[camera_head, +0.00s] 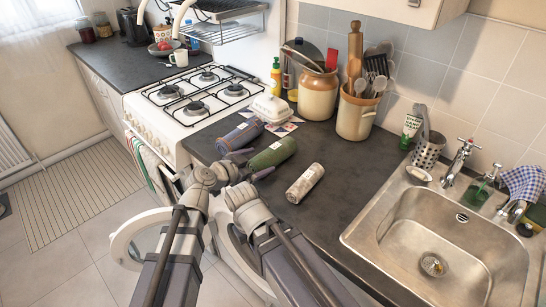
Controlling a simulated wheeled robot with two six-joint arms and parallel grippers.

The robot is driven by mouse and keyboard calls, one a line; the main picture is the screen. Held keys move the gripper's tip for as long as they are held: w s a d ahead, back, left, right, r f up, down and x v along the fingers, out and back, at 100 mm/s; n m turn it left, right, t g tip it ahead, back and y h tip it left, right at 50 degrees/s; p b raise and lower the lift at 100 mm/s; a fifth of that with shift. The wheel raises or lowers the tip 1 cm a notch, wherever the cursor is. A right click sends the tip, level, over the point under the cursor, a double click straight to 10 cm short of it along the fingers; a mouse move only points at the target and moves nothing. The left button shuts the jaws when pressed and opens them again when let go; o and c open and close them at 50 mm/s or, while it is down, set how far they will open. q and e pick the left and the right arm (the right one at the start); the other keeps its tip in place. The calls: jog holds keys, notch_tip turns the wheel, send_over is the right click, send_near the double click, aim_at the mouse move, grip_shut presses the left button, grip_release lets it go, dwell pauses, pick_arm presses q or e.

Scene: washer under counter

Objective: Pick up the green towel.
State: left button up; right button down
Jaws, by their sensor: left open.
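The green towel (273,152) is a rolled bundle lying on the dark counter, between a blue-grey roll (239,136) and a whitish patterned roll (305,184). My left gripper (252,163) is open at the near left end of the green towel. One dark finger shows on each side of that end. I cannot tell whether the fingers touch it. My arm links hide part of the counter edge and the washer below. My right gripper is not in view.
Utensil crocks (356,119) stand behind the rolls. The steel sink (400,220) is to the right. An open round washer door (122,243) is below.

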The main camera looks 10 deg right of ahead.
aim_at(270, 156)
pick_arm(q)
jog(key=shift+b+x, duration=0.95)
jog(key=shift+x, duration=2.5)
jog(key=shift+w+a+r, duration=0.1)
jog(key=shift+r, duration=0.1)
jog(key=shift+c, duration=0.7)
jog(key=c, duration=1.2)
